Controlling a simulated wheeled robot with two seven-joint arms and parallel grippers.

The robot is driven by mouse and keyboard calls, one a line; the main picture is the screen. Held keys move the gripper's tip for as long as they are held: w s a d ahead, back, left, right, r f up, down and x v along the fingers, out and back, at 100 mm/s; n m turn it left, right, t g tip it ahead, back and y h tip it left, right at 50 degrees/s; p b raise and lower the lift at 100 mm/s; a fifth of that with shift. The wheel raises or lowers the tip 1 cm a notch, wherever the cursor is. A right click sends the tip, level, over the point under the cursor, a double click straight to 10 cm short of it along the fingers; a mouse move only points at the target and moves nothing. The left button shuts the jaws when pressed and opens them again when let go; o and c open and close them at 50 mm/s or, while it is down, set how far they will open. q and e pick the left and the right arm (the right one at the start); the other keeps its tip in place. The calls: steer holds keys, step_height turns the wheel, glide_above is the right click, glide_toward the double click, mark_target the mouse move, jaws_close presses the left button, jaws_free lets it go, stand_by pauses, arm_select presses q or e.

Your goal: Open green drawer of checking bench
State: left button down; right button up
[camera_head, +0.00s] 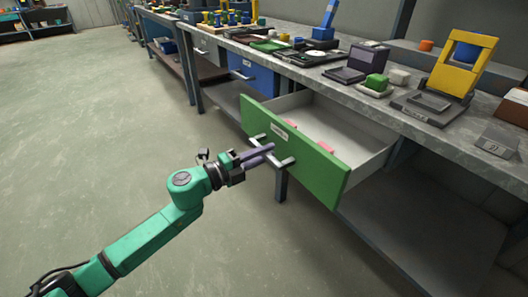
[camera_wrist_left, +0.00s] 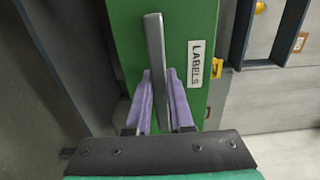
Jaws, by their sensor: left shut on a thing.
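The green drawer (camera_head: 315,172) of the checking bench (camera_head: 446,142) stands well out from under the bench top, its white inside showing with a few pink things in it. In the left wrist view its green front (camera_wrist_left: 190,22) carries a white label reading LABELS. A grey bar handle (camera_head: 282,163) runs across the front. My left gripper (camera_head: 270,152) is at the handle, its purple fingers on either side of the bar (camera_wrist_left: 157,70), shut on it. My right gripper is not in view.
A blue drawer (camera_head: 252,76) further along is closed. The bench top holds a yellow stand (camera_head: 462,62), a green block (camera_head: 377,82) and several other small parts. The grey floor (camera_head: 90,120) left of the bench is clear.

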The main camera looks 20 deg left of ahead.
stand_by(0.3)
arm_select(q)
steer(key=c, duration=0.8)
jaws_free()
steer(key=p+v, duration=0.1)
steer(key=v, duration=1.3)
steer(key=shift+s, duration=0.25)
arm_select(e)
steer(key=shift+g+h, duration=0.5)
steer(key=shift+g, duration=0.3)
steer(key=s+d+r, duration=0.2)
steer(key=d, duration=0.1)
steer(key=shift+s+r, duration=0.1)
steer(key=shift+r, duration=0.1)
arm_select(q)
steer(key=shift+a, duration=0.15)
